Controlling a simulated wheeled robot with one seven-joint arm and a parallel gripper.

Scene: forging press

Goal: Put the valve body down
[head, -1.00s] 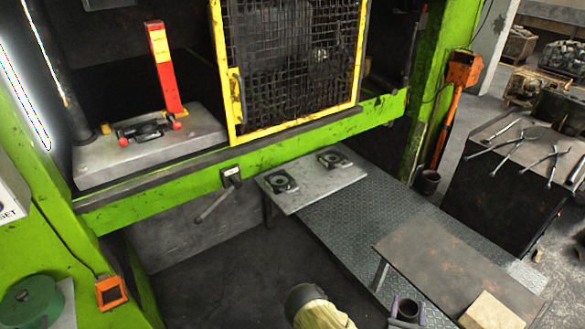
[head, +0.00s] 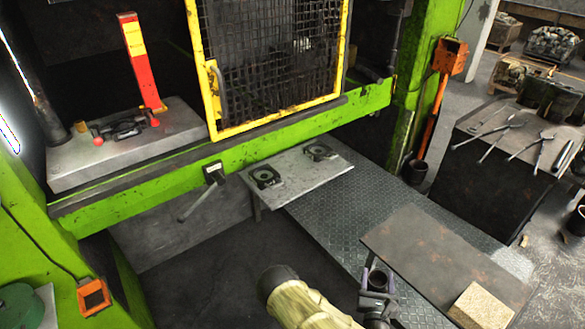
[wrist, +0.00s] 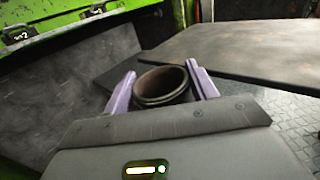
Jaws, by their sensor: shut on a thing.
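The valve body (head: 378,280) looks like a dark brown, hollow, open-topped cylinder. My gripper (head: 377,294) is shut on it, with its purple fingers on either side. In the wrist view the valve body (wrist: 162,84) stands upright between the two fingertips (wrist: 165,90), its round mouth facing up. Its lower part is hidden by the gripper. In the head view it shows close to the left edge of a dark tabletop (head: 430,250); I cannot tell its height over the floor.
A tan block (head: 482,305) lies on the tabletop's near right corner; the rest of that top is bare. A grey plate (head: 293,180) by the green press bears two dark round-holed fittings (head: 264,177). A yellow mesh guard (head: 268,60) stands behind. Tongs (head: 500,135) lie on a dark bench.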

